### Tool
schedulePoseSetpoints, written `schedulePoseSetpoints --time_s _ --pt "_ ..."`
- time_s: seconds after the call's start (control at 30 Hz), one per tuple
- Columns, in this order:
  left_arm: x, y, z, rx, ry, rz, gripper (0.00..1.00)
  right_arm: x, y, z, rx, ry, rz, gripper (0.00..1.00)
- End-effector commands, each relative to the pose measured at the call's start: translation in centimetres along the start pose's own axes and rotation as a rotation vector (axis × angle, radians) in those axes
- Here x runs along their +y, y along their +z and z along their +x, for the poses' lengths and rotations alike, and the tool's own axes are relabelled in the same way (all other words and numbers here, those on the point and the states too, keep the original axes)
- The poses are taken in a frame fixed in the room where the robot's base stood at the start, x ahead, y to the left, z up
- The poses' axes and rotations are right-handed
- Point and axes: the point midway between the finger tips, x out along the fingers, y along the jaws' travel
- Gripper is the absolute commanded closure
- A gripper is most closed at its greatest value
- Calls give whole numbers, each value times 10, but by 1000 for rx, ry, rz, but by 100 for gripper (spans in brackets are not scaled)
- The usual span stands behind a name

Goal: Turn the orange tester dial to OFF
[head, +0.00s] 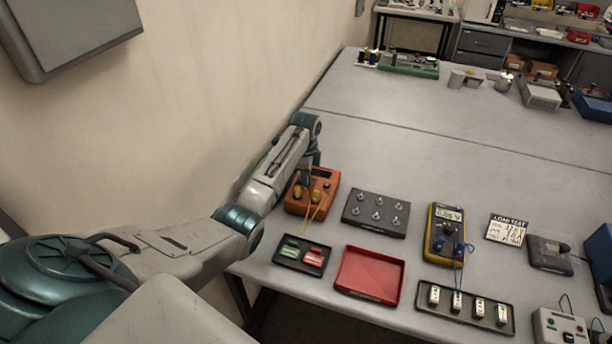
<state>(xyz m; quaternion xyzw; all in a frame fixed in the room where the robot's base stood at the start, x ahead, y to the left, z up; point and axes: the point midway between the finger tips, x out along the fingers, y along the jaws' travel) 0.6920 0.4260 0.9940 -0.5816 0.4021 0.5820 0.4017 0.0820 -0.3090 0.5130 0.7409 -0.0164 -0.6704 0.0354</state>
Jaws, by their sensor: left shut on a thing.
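The orange tester (328,203) sits near the left edge of the grey bench, with yellow plugs and yellow leads on its front part. My left gripper (307,182) reaches down onto the tester from above and is shut at the place of its dial. The fingers and wrist hide the dial, so its pointer and the OFF mark cannot be read. My right gripper is not in view.
Right of the tester lie a dark plate with several metal knobs (362,218) and a yellow multimeter (434,229). In front are a dark tray (283,262) with green and red pieces, a red tray (369,271) and a tray of white modules (466,315).

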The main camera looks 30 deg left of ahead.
Motion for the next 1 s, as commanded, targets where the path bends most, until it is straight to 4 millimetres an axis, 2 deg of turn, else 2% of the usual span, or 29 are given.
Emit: schedulePoseSetpoints --time_s 0.17,0.2,0.3,0.67,0.77,1.0 --pt "-1 0 -2 0 -4 -1 98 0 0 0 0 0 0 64" --pt "-1 0 -2 0 -4 -1 69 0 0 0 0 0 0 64" --pt "-1 0 -2 0 -3 0 53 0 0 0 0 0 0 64" --pt "-1 0 -6 1 -4 1 53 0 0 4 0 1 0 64" --pt "-2 0 -18 1 -6 1 53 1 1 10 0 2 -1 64" --pt "-2 0 -66 1 -8 1 53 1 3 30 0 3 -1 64"
